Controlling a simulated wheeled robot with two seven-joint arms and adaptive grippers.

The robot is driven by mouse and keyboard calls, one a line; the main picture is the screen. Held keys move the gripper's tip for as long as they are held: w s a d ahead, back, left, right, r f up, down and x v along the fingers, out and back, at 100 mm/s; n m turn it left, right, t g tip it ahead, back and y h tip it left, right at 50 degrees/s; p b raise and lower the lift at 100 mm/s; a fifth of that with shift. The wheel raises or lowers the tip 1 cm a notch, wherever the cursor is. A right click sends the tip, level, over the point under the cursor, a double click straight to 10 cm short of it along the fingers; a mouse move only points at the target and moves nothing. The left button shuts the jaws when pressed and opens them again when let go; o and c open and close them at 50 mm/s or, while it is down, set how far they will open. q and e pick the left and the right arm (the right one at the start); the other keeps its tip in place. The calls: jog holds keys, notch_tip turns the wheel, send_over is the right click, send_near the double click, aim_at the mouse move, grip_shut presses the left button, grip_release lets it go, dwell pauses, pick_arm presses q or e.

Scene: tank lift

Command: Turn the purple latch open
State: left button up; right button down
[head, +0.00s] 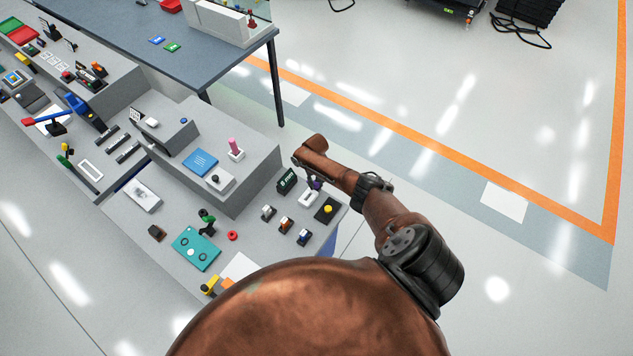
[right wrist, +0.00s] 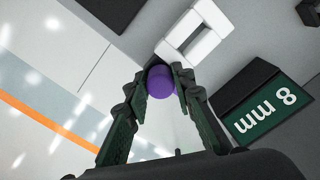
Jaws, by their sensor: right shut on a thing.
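The purple latch (right wrist: 160,82) shows in the right wrist view as a round purple knob between my right fingertips (right wrist: 162,90). My right gripper is shut on it, with one finger on each side. In the head view only a small purple bit (head: 316,184) shows at the end of my right arm, near the console's right edge. Most of the gripper is hidden there by my own wrist. How far the latch is turned cannot be told. My left gripper is in neither view.
A white rectangular frame (right wrist: 194,34) lies right beside the latch. A dark block marked "8 mm" (right wrist: 262,112) stands close by. A black plate with a yellow button (head: 327,209) and several small switches (head: 285,224) are near. Open floor lies right of the console.

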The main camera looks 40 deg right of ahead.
jog(key=shift+w+r+m, duration=0.2)
jog(key=shift+w+m, duration=0.05)
jog(key=shift+m, duration=0.65)
jog(key=shift+p, duration=0.3)
jog(key=shift+w+d+r+m, duration=0.1)
jog(key=shift+d+r+m, duration=0.05)
jog(key=shift+m, duration=0.25)
jog(key=c, duration=1.9)
grip_release()
jog(key=shift+o, duration=1.2)
jog(key=shift+f, duration=0.25)
jog(key=shift+s+r, duration=0.1)
jog(key=shift+s, duration=0.1)
notch_tip(320, 180, up, 12)
